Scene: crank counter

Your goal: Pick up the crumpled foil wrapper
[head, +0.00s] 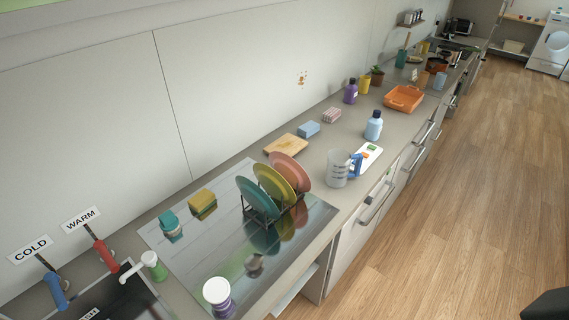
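A small grey-brown crumpled lump (255,262), which looks like the foil wrapper, lies on the glossy reflective panel (205,248) set on the counter. It sits in front of the plate rack, towards the counter's front edge, and its reflection blurs its outline.
A rack with teal, yellow (273,184) and pink plates stands just behind the lump. A white-topped purple container (217,296) stands nearer, and a measuring jug (337,170) farther right. Sponges, taps and an orange tray (404,99) line the counter. The wooden floor (475,190) is open.

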